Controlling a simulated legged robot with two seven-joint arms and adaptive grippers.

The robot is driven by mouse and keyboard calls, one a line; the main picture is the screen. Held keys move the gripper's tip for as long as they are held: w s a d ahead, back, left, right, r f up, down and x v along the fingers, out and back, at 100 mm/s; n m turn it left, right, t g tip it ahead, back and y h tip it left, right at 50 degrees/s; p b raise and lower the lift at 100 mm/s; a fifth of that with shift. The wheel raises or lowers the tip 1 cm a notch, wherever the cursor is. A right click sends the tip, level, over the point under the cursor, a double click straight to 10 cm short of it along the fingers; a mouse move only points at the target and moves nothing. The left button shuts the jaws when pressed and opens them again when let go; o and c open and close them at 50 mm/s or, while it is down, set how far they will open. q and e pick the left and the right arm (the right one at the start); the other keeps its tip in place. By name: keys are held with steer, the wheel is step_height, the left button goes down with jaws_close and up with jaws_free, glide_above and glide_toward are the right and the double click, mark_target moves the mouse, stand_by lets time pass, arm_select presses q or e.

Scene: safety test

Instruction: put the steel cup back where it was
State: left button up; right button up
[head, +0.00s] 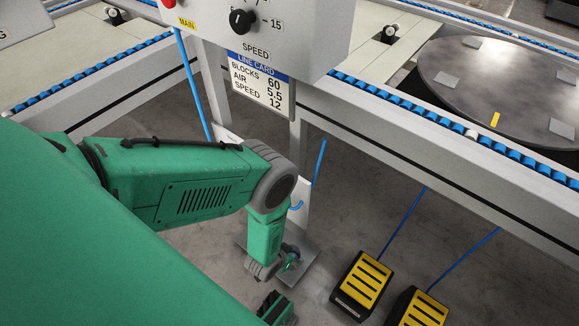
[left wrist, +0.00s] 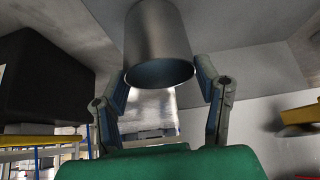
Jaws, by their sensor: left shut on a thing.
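The steel cup (left wrist: 158,35) is a plain grey metal cylinder at the top middle of the left wrist view. It sits between the two fingers of my left gripper (left wrist: 161,82), which is shut on it. In the head view my left arm reaches down past the line's frame to the lower middle, and the cup cannot be made out there. My right gripper is not in view.
Two yellow-and-black foot pedals, one (head: 362,284) and another (head: 418,309), lie on the floor with blue cables. A control box (head: 300,25) with a speed dial and line card (head: 262,78) hangs above. A round dark turntable (head: 480,75) is at the upper right.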

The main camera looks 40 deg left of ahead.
arm_select(q)
steer(key=shift+a, duration=0.1)
steer(key=o, duration=1.3)
steer(key=shift+f, duration=0.1)
steer(key=shift+c, duration=0.2)
steer(key=shift+s+r+p, duration=0.1)
steer(key=shift+r+p, duration=0.2)
steer(key=p+v, duration=0.6)
steer(key=v, duration=0.5)
steer(key=shift+r, duration=0.25)
steer(key=shift+s, duration=0.1)
